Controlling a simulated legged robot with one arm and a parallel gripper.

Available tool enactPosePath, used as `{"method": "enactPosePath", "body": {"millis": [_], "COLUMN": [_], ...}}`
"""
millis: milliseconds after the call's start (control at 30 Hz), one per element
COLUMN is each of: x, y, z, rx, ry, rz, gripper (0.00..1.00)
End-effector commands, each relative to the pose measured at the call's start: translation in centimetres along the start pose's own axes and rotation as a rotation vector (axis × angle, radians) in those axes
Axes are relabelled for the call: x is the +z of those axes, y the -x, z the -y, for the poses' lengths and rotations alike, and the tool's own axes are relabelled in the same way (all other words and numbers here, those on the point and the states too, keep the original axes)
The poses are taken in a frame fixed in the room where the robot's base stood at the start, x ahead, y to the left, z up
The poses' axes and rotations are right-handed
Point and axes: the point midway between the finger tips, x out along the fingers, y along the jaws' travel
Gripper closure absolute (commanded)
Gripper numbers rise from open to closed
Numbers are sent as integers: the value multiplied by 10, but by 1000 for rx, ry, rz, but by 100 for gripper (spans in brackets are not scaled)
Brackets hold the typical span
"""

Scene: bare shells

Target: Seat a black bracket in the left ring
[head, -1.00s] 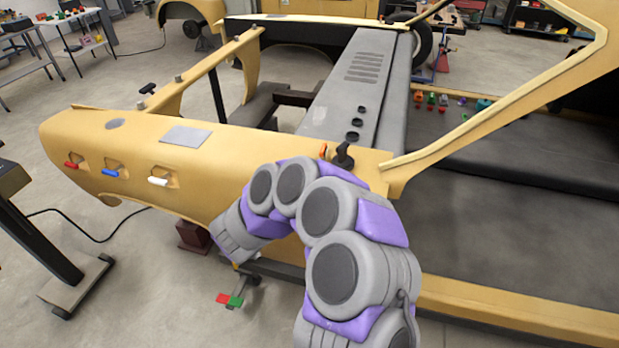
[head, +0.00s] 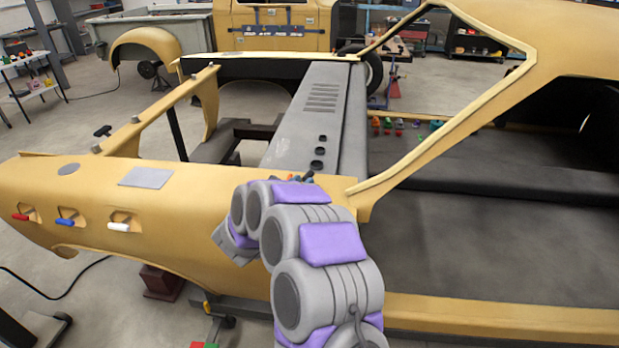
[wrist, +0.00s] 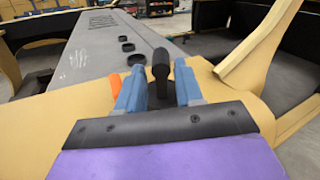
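The black bracket (wrist: 160,65) stands upright on the yellow fender, a rounded knob on a wider base. In the wrist view it is between the two blue fingers of my gripper (wrist: 160,84). The fingers are apart, with gaps beside the knob; contact at the base is not clear. In the head view my arm mostly hides the gripper and bracket. Three black rings lie in a row on the grey panel: far (head: 322,138), middle (head: 319,152) and near (head: 316,166). They also show ahead and left in the wrist view, far (wrist: 122,38), middle (wrist: 127,47) and near (wrist: 137,59).
An orange piece (wrist: 117,82) stands just left of my gripper's left finger. The yellow fender (head: 210,200) carries red, blue and white handles. A yellow pillar (head: 440,125) rises at the right. Small coloured parts (head: 400,126) sit beyond it.

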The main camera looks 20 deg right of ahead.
Motion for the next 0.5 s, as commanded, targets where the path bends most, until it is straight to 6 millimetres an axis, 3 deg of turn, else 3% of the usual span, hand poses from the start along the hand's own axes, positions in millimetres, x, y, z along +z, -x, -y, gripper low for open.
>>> {"method": "enactPosePath", "body": {"millis": [233, 500], "x": [0, -1], "y": [-39, -48], "z": [4, 3], "rx": [-4, 1], "ry": [-5, -3], "rz": [-1, -4], "gripper": [64, 64]}}
